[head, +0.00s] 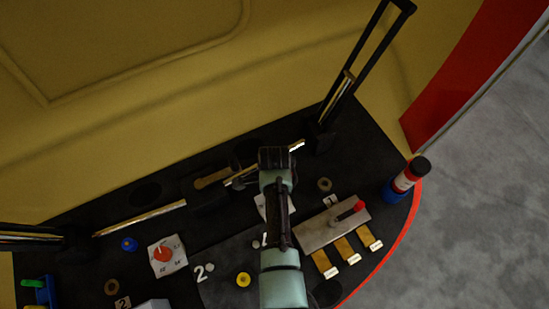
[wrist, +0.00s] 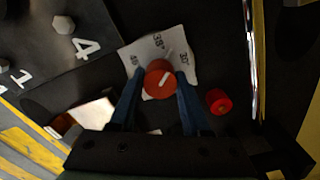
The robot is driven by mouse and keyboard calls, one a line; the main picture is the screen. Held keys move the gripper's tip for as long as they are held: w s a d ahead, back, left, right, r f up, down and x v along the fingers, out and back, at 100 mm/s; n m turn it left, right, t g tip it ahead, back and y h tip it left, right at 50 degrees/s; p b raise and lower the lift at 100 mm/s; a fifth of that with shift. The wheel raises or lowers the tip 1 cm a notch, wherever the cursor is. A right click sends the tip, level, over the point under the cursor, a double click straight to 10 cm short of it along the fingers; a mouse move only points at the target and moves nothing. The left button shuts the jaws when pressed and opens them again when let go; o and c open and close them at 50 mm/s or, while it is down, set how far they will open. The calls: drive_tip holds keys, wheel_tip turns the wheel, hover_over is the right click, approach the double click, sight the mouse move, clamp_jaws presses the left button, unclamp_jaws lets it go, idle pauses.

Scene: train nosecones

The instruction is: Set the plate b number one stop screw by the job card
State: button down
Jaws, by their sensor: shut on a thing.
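The white line tilts up and right. My gripper (wrist: 160,85) has its two blue fingers on either side of the knob and is shut on it. In the head view my arm hides the gripper and most of this card (head: 261,207). I cannot tell which plate the knob belongs to. No job card is clearly readable.
Another red knob on a white card (head: 164,254) stands at left in the head view. A metal plate with a red-tipped lever (head: 320,229) and brass tabs lies right. A red cap (wrist: 219,101) is close to my right finger. A blue-red bottle (head: 405,179) stands far right.

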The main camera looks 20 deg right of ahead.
drive_tip(key=n+p, duration=0.1)
drive_tip(key=n, duration=0.3)
drive_tip(key=shift+r+n, duration=0.1)
drive_tip(key=shift+n, duration=0.2)
drive_tip(key=n+p, duration=0.1)
drive_tip(key=n, duration=0.3)
drive_tip(key=shift+n, duration=0.3)
drive_tip(key=n, duration=0.4)
drive_tip(key=shift+n+p, duration=0.3)
drive_tip(key=shift+p, duration=0.1)
drive_tip(key=n, duration=0.3)
drive_tip(key=shift+n, duration=0.3)
drive_tip(key=n, duration=0.4)
drive_tip(key=shift+n+p, duration=0.3)
drive_tip(key=shift+p, duration=0.05)
drive_tip(key=n, duration=0.9)
drive_tip(key=shift+n+p, duration=0.35)
drive_tip(key=shift+n, duration=1.45)
